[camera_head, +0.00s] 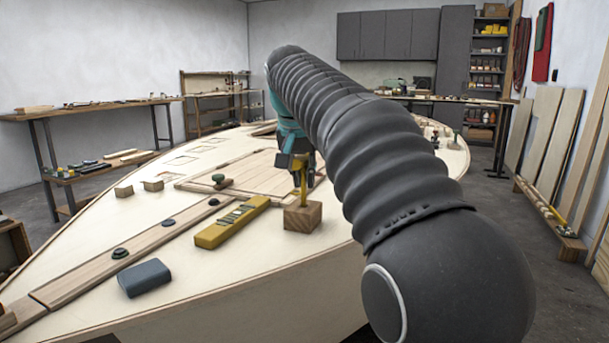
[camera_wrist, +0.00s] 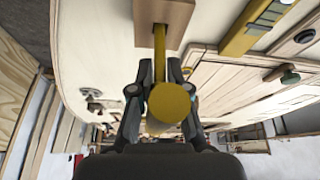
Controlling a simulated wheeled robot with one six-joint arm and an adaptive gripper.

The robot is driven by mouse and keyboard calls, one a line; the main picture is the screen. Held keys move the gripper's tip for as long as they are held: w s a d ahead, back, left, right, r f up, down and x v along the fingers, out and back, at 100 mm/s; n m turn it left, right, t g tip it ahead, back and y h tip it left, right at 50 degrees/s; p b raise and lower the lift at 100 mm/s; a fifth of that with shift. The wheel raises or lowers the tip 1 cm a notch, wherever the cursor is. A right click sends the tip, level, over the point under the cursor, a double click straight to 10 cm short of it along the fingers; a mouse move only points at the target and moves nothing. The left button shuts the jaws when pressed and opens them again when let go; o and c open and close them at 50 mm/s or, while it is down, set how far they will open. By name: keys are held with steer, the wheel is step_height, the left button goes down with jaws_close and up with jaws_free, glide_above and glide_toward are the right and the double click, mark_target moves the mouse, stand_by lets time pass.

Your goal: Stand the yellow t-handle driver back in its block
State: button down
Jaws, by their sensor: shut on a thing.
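The yellow t-handle driver (camera_head: 302,182) is upright in my gripper (camera_head: 299,165), its shaft pointing down at the wooden block (camera_head: 302,217). In the wrist view, my gripper (camera_wrist: 160,75) is shut on the yellow driver (camera_wrist: 171,103), whose round handle end faces the camera. The shaft's far end meets the top of the wooden block (camera_wrist: 174,12). I cannot tell how deep it sits in the block. My arm hides part of the hull right of the block.
A yellow level (camera_head: 231,223) lies just left of the block. A blue-grey case (camera_head: 145,278) lies nearer on the pale plywood hull (camera_head: 75,235). Two small wood blocks (camera_head: 153,185) and dark knobs (camera_head: 168,222) are farther left. Bare plywood lies in front of the level.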

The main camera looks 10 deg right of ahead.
steer(key=shift+f+b, duration=0.85)
steer(key=shift+f, duration=0.3)
steer(key=c, duration=1.1)
jaws_free()
steer(key=shift+o, duration=0.2)
steer(key=shift+r, duration=0.1)
steer(key=v, duration=1.1)
steer(key=shift+s+r, duration=0.15)
steer(key=shift+s+a+r, duration=0.1)
steer(key=shift+s+r, duration=0.05)
steer(key=shift+r, duration=0.05)
